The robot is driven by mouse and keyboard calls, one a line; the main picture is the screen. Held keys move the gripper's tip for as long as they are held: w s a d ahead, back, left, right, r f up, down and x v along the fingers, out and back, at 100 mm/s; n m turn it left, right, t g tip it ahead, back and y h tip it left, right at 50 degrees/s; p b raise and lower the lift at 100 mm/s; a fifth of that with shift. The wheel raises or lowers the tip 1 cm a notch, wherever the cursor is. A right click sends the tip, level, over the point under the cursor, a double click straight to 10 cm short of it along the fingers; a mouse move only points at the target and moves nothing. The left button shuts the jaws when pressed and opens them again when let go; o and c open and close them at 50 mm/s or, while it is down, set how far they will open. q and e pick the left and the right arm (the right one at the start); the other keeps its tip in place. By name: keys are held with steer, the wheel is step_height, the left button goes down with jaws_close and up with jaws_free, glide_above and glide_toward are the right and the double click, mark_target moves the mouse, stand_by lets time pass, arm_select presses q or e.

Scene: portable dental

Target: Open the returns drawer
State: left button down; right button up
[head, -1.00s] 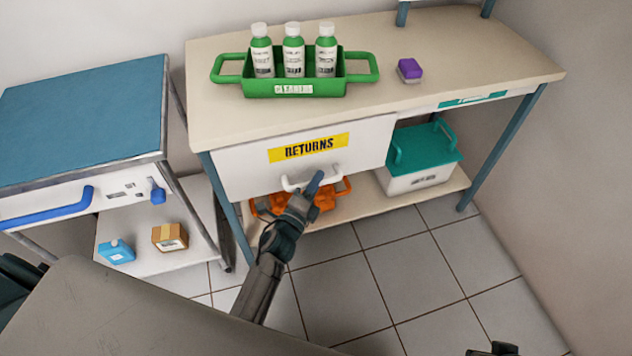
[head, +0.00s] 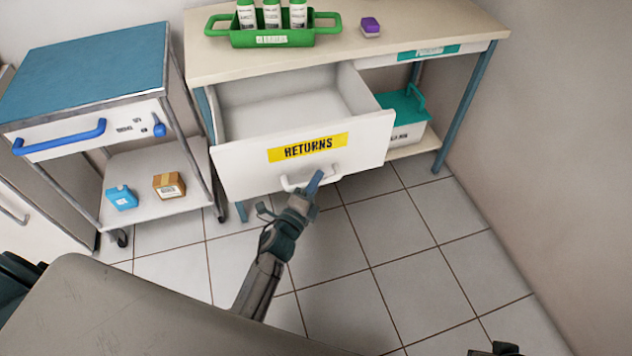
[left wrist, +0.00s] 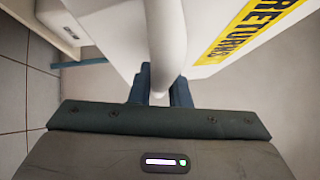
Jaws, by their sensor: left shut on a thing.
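The returns drawer (head: 232,167) is white with a yellow RETURNS label (head: 307,147). It stands pulled well out of the bench in the head view, and its inside looks empty. Its white handle (head: 291,186) is low on the front panel. My left gripper (head: 312,187) is shut on this handle. In the left wrist view the handle (left wrist: 166,45) runs between the fingers (left wrist: 160,88), with the label (left wrist: 245,32) to the right. At the head view's bottom right edge a dark part (head: 495,349) shows, probably of my right arm; its jaws cannot be made out.
A green carrier (head: 272,38) with white bottles and a purple block (head: 370,27) sit on the bench top (head: 425,30). A teal-lidded box (head: 405,120) is on the lower shelf. A blue-topped cart (head: 85,75) stands close at left. Floor at right is clear.

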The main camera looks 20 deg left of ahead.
arm_select(q)
steer(key=c, duration=1.4)
jaws_free()
steer(key=shift+o, duration=0.2)
arm_select(e)
steer(key=shift+w+a, duration=0.15)
steer(key=shift+a, duration=0.05)
